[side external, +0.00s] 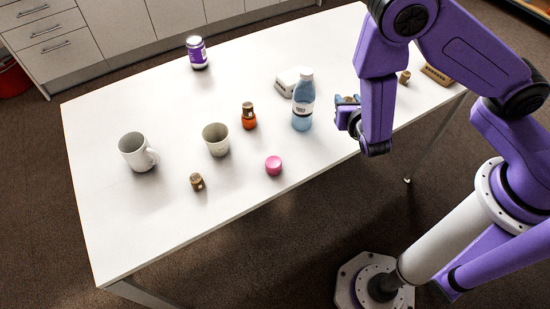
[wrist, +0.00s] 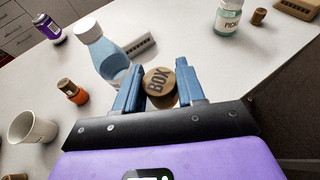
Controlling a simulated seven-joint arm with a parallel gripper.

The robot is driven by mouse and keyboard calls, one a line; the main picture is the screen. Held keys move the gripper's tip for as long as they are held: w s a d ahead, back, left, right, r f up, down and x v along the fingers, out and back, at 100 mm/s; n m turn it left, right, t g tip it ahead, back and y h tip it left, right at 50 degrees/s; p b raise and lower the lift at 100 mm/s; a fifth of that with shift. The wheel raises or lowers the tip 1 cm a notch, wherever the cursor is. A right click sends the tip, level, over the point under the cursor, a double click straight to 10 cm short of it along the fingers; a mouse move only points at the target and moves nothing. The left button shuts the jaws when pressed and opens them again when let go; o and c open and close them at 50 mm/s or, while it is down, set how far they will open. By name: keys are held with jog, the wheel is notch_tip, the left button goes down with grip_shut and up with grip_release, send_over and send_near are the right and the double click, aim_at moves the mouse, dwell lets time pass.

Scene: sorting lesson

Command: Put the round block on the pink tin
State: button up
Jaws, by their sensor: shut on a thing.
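The round block (wrist: 158,82) is a tan wooden disc with BOX printed on its top face. It sits between the two blue fingers of my gripper (wrist: 160,90), which is shut on it. In the side view my gripper (side external: 347,106) is over the right part of the table, right of the blue bottle, and mostly hides the block. I cannot tell how high the block is above the table. The pink tin (side external: 274,165) is small and round, standing near the table's front edge, left of and nearer than my gripper. It does not show in the wrist view.
A blue bottle (side external: 302,112) stands between my gripper and an orange-bodied bottle (side external: 249,121). A white holed block (side external: 290,82) is behind it. A beige cup (side external: 216,140), white mug (side external: 136,152) and small cork (side external: 197,182) stand left. The table around the pink tin is clear.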

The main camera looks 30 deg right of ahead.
jog(key=s+a+r+n+t+y, duration=0.1)
jog(key=s+a+r+n+y, duration=0.1)
jog(key=s+a+n+y, duration=0.65)
jog(key=m+h, duration=0.1)
jog(key=m, duration=0.1)
send_over(273, 162)
jog(key=s, duration=0.1)
jog(key=f, duration=0.5)
jog(key=d+f, duration=0.1)
jog(key=f, duration=0.2)
jog(key=shift+f, duration=0.25)
jog(key=shift+w+a+f, duration=0.4)
jog(key=shift+w+f, duration=0.05)
jog(key=shift+f, duration=0.2)
jog(key=shift+w+f, duration=0.1)
jog(key=shift+f, duration=1.5)
jog(key=shift+f, duration=0.15)
jog(key=o, duration=1)
